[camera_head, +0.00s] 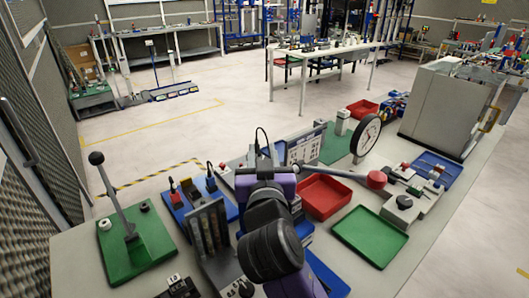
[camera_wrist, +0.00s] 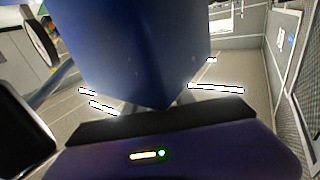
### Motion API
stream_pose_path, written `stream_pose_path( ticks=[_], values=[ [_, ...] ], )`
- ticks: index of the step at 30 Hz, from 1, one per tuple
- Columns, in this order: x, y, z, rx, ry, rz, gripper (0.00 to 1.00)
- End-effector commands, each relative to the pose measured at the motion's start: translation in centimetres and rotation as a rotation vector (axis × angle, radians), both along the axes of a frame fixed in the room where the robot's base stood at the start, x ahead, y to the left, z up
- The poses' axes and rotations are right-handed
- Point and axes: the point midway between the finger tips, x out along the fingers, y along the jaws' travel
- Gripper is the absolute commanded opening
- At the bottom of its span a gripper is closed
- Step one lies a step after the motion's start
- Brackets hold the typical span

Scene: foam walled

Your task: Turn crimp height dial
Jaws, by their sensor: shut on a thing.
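A large smooth blue block (camera_wrist: 140,50) fills the upper middle of the wrist view, close in front of my gripper (camera_wrist: 165,112). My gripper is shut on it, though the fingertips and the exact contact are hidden. In the head view my arm's dark and purple links cover the gripper and whatever is at its fingers. A round white-faced dial with a black rim (camera_head: 366,135) stands upright at the back of the bench. I cannot make out which part is the crimp height dial.
On the grey bench, a red tray (camera_head: 324,195) and a green tray (camera_head: 345,229) lie right of my arm. A tall dark lever (camera_head: 116,200) on a green base stands at the left. A panel board (camera_head: 305,147) stands just beyond my arm.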

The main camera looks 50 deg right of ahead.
Motion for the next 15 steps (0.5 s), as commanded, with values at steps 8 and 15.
stream_pose_path(
  ticks=[8,15],
  values=[
    [0.15,0.17,0.11,-0.001,-0.001,0.076,0.00],
    [0.21,0.20,0.06,-0.001,-0.001,0.087,0.00]
  ],
)
